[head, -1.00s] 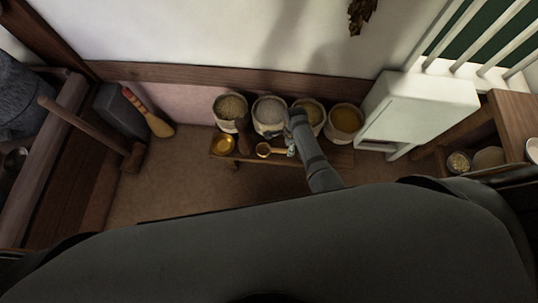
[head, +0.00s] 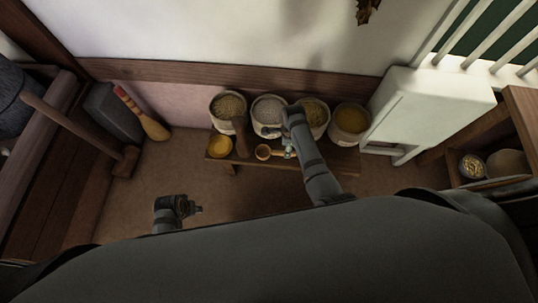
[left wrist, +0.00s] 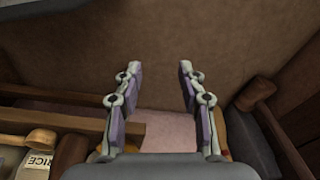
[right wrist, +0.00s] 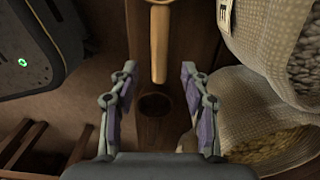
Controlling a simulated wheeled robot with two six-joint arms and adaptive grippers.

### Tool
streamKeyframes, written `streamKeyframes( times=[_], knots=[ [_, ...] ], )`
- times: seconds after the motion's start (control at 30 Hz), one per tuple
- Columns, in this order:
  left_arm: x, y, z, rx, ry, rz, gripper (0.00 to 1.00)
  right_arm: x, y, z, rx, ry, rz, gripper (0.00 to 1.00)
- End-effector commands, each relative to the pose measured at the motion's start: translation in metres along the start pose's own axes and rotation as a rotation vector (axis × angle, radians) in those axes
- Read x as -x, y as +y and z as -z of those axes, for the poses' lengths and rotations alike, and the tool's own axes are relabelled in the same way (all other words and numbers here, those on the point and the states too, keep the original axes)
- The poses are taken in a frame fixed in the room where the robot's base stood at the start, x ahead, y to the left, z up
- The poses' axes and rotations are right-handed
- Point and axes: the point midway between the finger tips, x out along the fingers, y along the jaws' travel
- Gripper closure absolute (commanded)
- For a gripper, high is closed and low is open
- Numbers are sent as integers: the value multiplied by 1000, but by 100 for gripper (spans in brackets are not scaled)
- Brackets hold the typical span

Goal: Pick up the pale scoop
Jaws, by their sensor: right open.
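The pale scoop (head: 263,152) lies on the low wooden bench in front of the sacks, its handle pointing right. In the head view my right gripper (head: 290,153) is at the handle's right end. My left gripper (left wrist: 157,68) is open and empty; it shows low in the head view (head: 197,210), away from the bench.
Several open sacks (head: 350,120) line the back of the bench (head: 345,160). A white cabinet (head: 430,105) is right, a long-handled mallet (head: 80,130) left. Floor in front is clear.

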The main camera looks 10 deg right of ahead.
Motion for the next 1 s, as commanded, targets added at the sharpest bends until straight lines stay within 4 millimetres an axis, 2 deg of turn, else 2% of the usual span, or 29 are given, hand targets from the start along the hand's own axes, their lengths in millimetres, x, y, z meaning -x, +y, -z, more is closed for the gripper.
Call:
streamKeyframes(
  times=[0.37,0.57,0.73,0.83,1.0],
  knots=[
    [20,5,7,-2,-2,-10,60,-7,0,0,0,0,0,53],
    [63,14,14,-11,-4,-28,60,-20,0,0,0,0,0,53],
    [89,25,13,-22,35,-62,60,-39,1,1,0,0,1,53],
    [68,32,13,-19,101,-88,60,-51,1,1,0,0,-1,53],
    [60,38,18,-14,170,-107,60,-55,1,1,0,0,0,53]
  ],
)
